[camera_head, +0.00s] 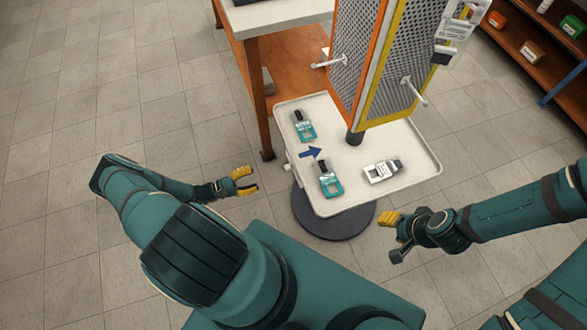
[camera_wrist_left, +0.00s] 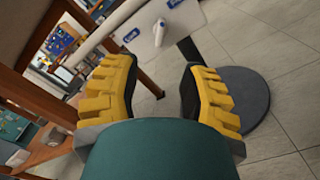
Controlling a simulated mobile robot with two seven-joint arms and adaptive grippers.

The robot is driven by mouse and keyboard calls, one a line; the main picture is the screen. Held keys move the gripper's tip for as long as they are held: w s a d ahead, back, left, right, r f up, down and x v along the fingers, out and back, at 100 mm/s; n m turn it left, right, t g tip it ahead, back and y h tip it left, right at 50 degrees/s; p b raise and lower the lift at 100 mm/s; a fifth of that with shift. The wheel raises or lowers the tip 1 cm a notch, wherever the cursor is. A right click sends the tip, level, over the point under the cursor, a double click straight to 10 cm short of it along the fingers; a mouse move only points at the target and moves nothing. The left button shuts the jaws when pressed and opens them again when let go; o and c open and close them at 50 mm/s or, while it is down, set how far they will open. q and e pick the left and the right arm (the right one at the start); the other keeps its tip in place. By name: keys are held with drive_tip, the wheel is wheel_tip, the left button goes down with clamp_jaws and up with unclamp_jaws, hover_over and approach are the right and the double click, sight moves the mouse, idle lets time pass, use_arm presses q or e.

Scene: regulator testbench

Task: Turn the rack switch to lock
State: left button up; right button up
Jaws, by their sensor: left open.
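The rack switch (camera_wrist_left: 159,31) is a small white knob on a white side panel (camera_wrist_left: 145,47) with blue labels, at the top of the left wrist view. The knob looks tilted; I cannot read the labels. In the head view it seems to be the small white piece (camera_head: 287,168) at the tray's left edge. My left gripper (camera_head: 250,181), with yellow fingers, is open and empty, left of the tray and apart from the switch. It also shows in the left wrist view (camera_wrist_left: 160,72). My right gripper (camera_head: 390,236) is right of the tray, its opening unclear.
The white tray (camera_head: 415,163) stands on a dark round base (camera_head: 338,222). It carries two teal devices (camera_head: 305,131), a white device (camera_head: 381,171) and a blue arrow (camera_head: 311,152). A perforated panel rack (camera_head: 392,50) rises behind. An orange-brown table (camera_head: 285,58) stands behind left. Floor on the left is clear.

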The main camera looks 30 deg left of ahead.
sight(285, 168)
use_arm(q)
drive_tip(key=x, duration=1.3)
drive_tip(key=shift+d+b, duration=0.1)
drive_tip(key=shift+b, duration=0.3)
drive_tip(key=shift+o, duration=0.2)
clamp_jaws()
